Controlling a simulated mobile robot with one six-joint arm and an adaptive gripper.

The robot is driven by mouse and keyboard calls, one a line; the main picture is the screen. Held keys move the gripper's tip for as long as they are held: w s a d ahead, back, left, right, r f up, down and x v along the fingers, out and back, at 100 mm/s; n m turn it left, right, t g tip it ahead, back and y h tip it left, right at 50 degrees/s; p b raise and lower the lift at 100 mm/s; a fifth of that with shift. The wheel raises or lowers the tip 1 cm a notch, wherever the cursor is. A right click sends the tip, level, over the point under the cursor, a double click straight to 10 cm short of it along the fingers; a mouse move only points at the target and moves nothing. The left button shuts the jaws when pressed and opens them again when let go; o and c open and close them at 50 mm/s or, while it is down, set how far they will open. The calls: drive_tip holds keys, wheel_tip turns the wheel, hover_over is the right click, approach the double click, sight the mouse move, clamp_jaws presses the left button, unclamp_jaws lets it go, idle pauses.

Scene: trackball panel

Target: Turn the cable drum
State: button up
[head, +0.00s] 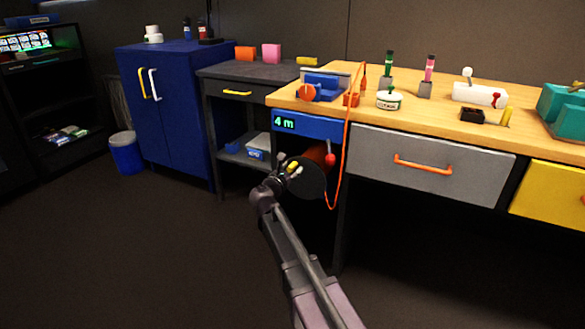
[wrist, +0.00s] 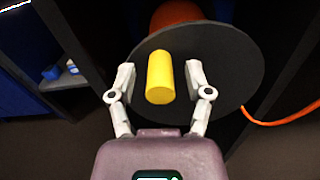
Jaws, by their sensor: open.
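The cable drum has a dark round flange (wrist: 228,62) and an orange core behind it (head: 318,154). It sits under the left end of the workbench. A yellow cylindrical handle (wrist: 160,78) sticks out from the flange's face. My gripper (wrist: 160,82) is open, with one finger on each side of the yellow handle and a visible gap at both sides. In the head view my gripper (head: 288,170) is in front of the drum and partly covers it. An orange cable (head: 343,140) runs from the drum up to the bench top.
A grey drawer (head: 430,162) is to the right. A dark side table (head: 245,72) stands left. The floor in front is clear.

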drive_tip(key=shift+w+d, duration=0.2)
drive_tip(key=shift+w, duration=0.1)
clamp_jaws()
drive_tip(key=shift+d, duration=0.15)
